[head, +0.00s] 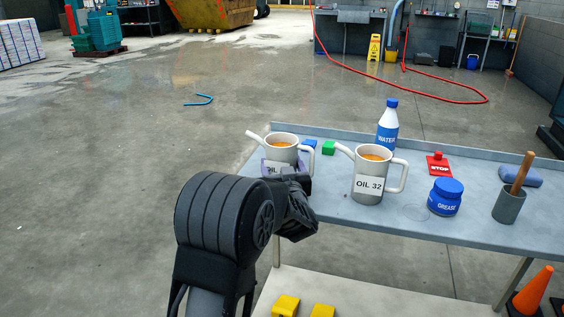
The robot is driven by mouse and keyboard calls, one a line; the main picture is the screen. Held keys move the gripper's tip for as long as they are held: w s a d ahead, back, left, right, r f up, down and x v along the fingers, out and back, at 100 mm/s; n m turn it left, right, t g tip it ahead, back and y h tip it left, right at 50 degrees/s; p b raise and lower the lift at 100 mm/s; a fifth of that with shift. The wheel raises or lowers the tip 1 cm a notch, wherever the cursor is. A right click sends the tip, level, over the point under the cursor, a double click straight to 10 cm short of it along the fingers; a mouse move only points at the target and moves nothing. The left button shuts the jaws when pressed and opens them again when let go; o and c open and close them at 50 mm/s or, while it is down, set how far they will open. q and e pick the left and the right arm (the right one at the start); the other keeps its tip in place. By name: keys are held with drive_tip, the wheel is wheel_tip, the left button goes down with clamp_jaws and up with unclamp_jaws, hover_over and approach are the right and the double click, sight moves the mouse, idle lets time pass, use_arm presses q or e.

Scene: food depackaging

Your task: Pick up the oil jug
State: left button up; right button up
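The left jug (283,154) has a label reading "OIL" with a purple border, and the rest of the label is hidden behind my gripper. The right jug (367,164) is labelled "OIL 32", with its spout to the left and handle to the right. My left gripper (299,184) is in front of the left jug's lower part; its fingers are mostly hidden, and I cannot tell whether they touch the jug. My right gripper is not in view.
An orange cone (533,292) stands at lower right.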

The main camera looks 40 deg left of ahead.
sight(281, 140)
use_arm(q)
drive_tip(key=shift+c, duration=0.5)
drive_tip(key=shift+r, duration=0.15)
wheel_tip(281, 140, up, 10)
drive_tip(key=shift+f+p, duration=0.1)
drive_tip(key=shift+p, duration=0.9)
